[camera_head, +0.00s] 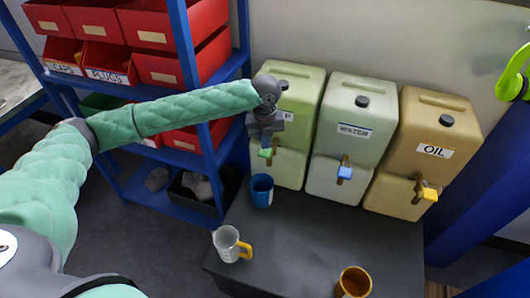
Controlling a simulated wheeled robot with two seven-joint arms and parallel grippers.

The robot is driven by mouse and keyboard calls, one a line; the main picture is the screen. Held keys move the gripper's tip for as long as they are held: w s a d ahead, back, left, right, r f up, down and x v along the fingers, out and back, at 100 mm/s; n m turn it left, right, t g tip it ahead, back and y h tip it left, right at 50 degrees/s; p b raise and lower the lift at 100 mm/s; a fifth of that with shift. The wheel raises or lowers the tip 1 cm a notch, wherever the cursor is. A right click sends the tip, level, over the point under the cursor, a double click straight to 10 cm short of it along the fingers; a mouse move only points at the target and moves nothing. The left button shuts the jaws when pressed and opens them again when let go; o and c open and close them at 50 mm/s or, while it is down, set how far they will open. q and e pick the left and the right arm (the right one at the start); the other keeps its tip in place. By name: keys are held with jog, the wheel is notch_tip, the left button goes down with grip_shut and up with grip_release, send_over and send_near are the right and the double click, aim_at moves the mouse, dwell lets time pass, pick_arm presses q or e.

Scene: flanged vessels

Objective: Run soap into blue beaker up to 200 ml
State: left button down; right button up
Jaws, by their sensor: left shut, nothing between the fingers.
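The blue beaker (262,190) stands upright on the dark table, below and slightly left of the green tap (265,153). The tap is on the pale green canister (296,150), whose label shows only a final "P"; my left wrist hides the rest. My left gripper (264,138) is shut and empty, just above the green tap. I cannot tell whether it touches the tap. The beaker's liquid level and scale cannot be read from here. My right gripper is out of view.
Canisters labelled WATER (351,140) with a blue tap and OIL (421,150) with a yellow tap stand to the right. A clear jug (227,244) with a yellow handle and an orange cup (354,283) stand near the front. A blue rack (180,65) holds red bins.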

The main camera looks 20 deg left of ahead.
aim_at(265, 153)
pick_arm(q)
jog(key=shift+f, duration=1.75)
dwell(6.2)
